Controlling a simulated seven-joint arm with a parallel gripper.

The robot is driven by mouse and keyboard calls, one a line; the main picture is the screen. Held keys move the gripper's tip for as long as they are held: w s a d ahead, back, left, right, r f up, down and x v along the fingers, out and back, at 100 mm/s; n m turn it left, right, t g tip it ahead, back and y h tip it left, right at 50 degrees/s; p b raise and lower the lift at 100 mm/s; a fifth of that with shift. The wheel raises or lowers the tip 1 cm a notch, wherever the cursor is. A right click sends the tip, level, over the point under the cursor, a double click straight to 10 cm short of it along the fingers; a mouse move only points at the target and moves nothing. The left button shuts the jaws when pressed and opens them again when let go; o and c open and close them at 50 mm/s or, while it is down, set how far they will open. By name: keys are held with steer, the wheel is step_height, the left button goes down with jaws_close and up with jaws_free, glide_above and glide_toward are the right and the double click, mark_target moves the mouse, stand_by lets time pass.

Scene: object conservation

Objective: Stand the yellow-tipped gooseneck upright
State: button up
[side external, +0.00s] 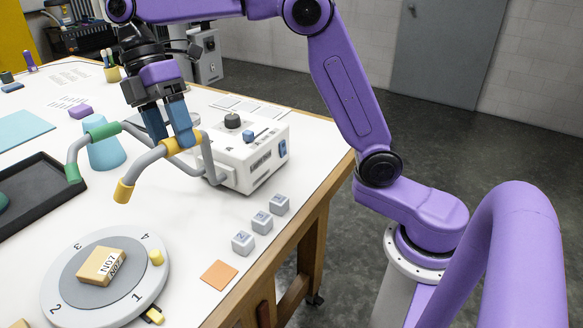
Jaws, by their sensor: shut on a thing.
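The yellow-tipped gooseneck is a bent grey tube (149,160) with a yellow end (124,190) and a yellow band (173,146). Its end hangs low over the table, pointing down and left, so it is not upright. Its other end runs down along the left side of a white box (254,157), where the exact joint is hard to see. My gripper (184,137) points down with blue fingers shut on the gooseneck at the yellow band. A second gooseneck with a green end (73,173) and green band (104,131) bends left behind it.
A light-blue cone (107,154) stands behind the green-banded gooseneck. A black tray (40,198) lies at left. A numbered turntable (154,290) bearing a wooden block (101,267) is in front. Several grey cubes (262,222) and an orange square (219,275) lie near the right edge.

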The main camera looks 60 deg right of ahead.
steer(key=shift+s+f, duration=0.25)
steer(key=shift+s, duration=0.2)
steer(key=s+a+f+t+h, duration=0.1)
steer(key=s+f+t, duration=0.3)
steer(key=s+f, duration=0.9)
steer(key=shift+s+a+n, duration=0.2)
steer(key=shift+a+n, duration=0.05)
steer(key=shift+n, duration=0.15)
steer(key=o, duration=0.3)
steer(key=r, duration=0.7)
steer(key=shift+w+a+r, duration=0.1)
steer(key=shift+a+r, duration=0.15)
steer(key=r, duration=0.9)
steer(key=shift+w+d+r, duration=0.1)
steer(key=shift+d+r, duration=0.1)
steer(key=shift+r, duration=0.2)
steer(key=c, duration=0.3)
steer(key=s+d+f+m, duration=0.3)
steer(key=s+d+f, duration=0.2)
steer(key=d+f, duration=0.2)
steer(key=s+d+f+m, duration=0.2)
steer(key=s+d+f, duration=0.3)
steer(key=d+f, duration=0.3)
steer(key=shift+s+d+f+m+t, duration=0.3)
steer(key=shift+s+f+m+t, duration=0.1)
steer(key=shift+f, duration=0.25)
